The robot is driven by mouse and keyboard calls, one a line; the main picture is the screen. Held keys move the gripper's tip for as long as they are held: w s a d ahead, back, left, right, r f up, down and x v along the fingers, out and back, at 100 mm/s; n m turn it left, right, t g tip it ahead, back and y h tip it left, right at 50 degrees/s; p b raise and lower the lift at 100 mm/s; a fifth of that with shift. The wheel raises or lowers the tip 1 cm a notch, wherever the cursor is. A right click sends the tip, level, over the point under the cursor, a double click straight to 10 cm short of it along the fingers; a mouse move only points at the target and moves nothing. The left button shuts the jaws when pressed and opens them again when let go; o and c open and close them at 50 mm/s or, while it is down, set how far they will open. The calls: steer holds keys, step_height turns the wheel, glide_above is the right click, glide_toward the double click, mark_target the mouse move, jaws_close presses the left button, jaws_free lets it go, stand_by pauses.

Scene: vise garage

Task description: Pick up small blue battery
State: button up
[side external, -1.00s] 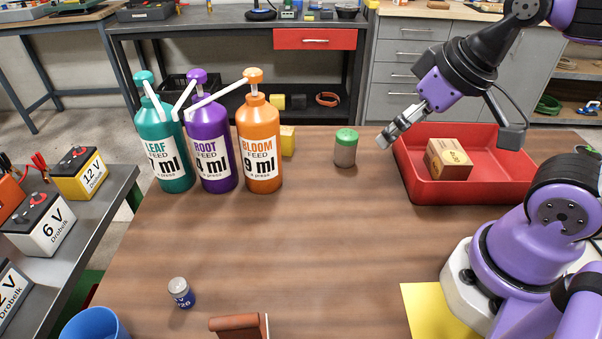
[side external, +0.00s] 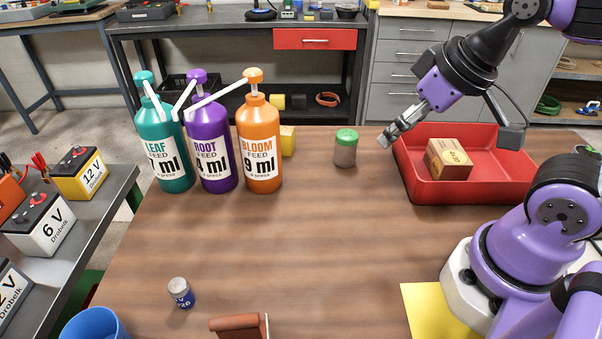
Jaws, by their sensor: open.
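A small blue battery (side external: 182,294) with a grey top stands upright on the brown wooden table (side external: 290,245), at the front left. It is a short cylinder with pale lettering on its side. My gripper (side external: 386,139) hangs above the far part of the table, just left of the red tray. It is open with nothing between the fingers, and far to the right of and behind the battery.
Three pump bottles, teal (side external: 168,158), purple (side external: 211,158) and orange (side external: 259,150), stand at the back left. A green-lidded jar (side external: 345,150) stands near my gripper. The red tray (side external: 470,193) holds a cardboard box (side external: 448,160). A blue cup (side external: 92,325) and a brown block (side external: 238,327) flank the battery's front. The table's middle is clear.

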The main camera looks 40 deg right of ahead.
steer(key=n+g+y, duration=0.3)
steer(key=n+y, duration=0.1)
steer(key=n, duration=0.7)
glide_toward(180, 284)
steer(key=shift+n, duration=0.3)
steer(key=x, duration=0.5)
steer(key=shift+w+a+f, duration=0.1)
steer(key=shift+a+f, duration=0.05)
steer(key=shift+a, duration=0.1)
steer(key=shift+x, duration=2.75)
steer(key=shift+d, duration=0.2)
jaws_close()
